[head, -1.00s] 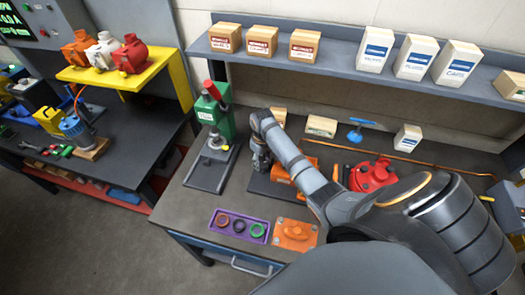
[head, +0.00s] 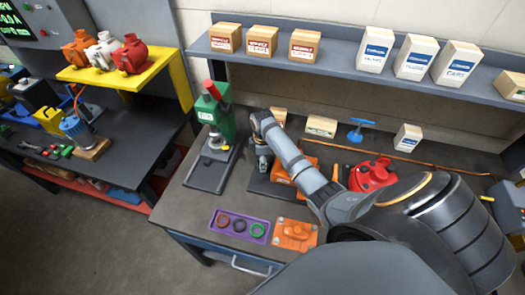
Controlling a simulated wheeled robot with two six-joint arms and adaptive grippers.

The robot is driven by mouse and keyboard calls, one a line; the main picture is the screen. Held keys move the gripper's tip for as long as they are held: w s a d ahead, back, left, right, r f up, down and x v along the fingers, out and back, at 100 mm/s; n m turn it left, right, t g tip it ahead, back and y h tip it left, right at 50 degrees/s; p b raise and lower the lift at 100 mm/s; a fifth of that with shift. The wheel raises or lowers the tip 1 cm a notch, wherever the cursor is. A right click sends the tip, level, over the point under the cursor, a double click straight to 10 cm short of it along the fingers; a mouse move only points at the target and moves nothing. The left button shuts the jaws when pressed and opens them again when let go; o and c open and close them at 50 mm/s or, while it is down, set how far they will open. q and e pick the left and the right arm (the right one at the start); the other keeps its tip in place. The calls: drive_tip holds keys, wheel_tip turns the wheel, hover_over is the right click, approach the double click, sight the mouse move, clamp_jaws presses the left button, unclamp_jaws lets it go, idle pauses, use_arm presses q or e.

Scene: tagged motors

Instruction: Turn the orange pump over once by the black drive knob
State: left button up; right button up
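The orange pump (head: 281,173) sits on a dark base plate on the workbench, mostly hidden behind my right arm. I cannot make out the black drive knob; my gripper and arm cover that side. My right gripper (head: 264,166) points down at the left side of the pump, close to it. Its fingers are small and dark, so I cannot tell whether they are open or closed on the knob. My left gripper is not in view.
A green press (head: 213,115) stands left of the pump. A purple tray (head: 239,226) of rings and an orange plate (head: 296,234) lie in front. A red pump (head: 371,175) is to the right. A shelf (head: 340,62) with boxes runs behind.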

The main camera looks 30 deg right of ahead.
drive_tip(key=n, duration=0.5)
drive_tip(key=shift+w+r+n, duration=0.15)
drive_tip(key=shift+n, duration=0.15)
drive_tip(key=n, duration=1)
drive_tip(key=shift+n, duration=0.4)
drive_tip(key=n, duration=0.5)
drive_tip(key=shift+n, duration=0.3)
drive_tip(key=o, duration=0.9)
drive_tip(key=shift+o, duration=1.2)
